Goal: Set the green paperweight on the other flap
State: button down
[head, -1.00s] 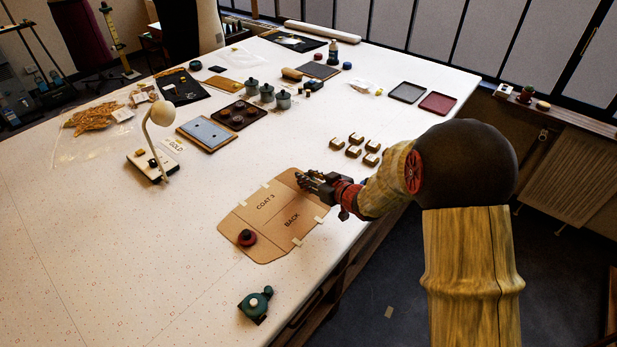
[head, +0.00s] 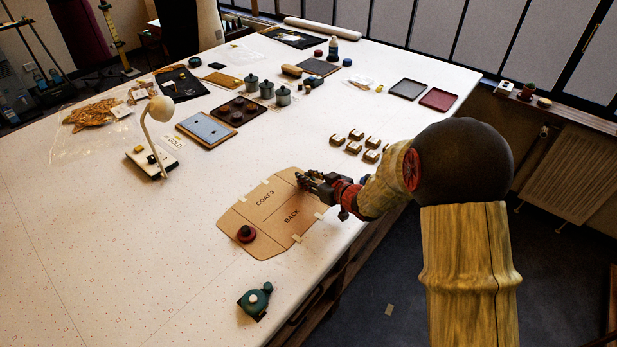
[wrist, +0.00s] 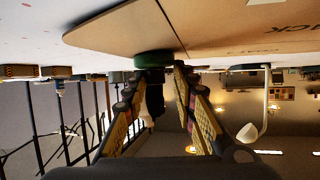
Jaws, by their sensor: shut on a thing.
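The brown card pattern (head: 262,207), marked COAT 3 and BACK, lies on the table. A red paperweight (head: 246,234) sits on its near-left flap. My gripper (head: 302,179) is low over the far-right flap. In the upside-down wrist view, the green paperweight (wrist: 154,59) is between the fingertips of my gripper (wrist: 153,75), which is shut on its dark knob. Its green disc is at the card's surface; whether it bears fully on the card I cannot tell. My gripper hides the paperweight in the head view.
Several small tan blocks (head: 354,142) stand behind my gripper. A teal round device (head: 256,299) lies at the near table edge. A white lamp (head: 160,112) and a blue-grey board (head: 207,129) stand behind the pattern. The table left of the pattern is clear.

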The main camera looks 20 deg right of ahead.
jog(key=shift+f, duration=0.15)
jog(key=c, duration=1.4)
grip_release()
jog(key=v, duration=1.2)
jog(key=shift+d, duration=0.1)
jog(key=s+d+r+m+g+h, duration=0.25)
jog(key=s+d+r+h, duration=0.25)
jog(key=s+r+h, duration=0.45)
jog(key=s+a+r+g+y, duration=0.1)
jog(key=s+a, duration=0.2)
jog(key=s, duration=0.3)
jog(key=s+a+r+m+g+y, duration=0.1)
jog(key=s+a+g+y, duration=0.1)
jog(key=s, duration=0.5)
jog(key=s+a+r+g+y, duration=0.1)
jog(key=s+a, duration=0.3)
jog(key=s, duration=0.2)
jog(key=shift+s+a+m+y, duration=0.15)
jog(key=shift+s+m+y, duration=0.1)
jog(key=shift+m, duration=0.1)
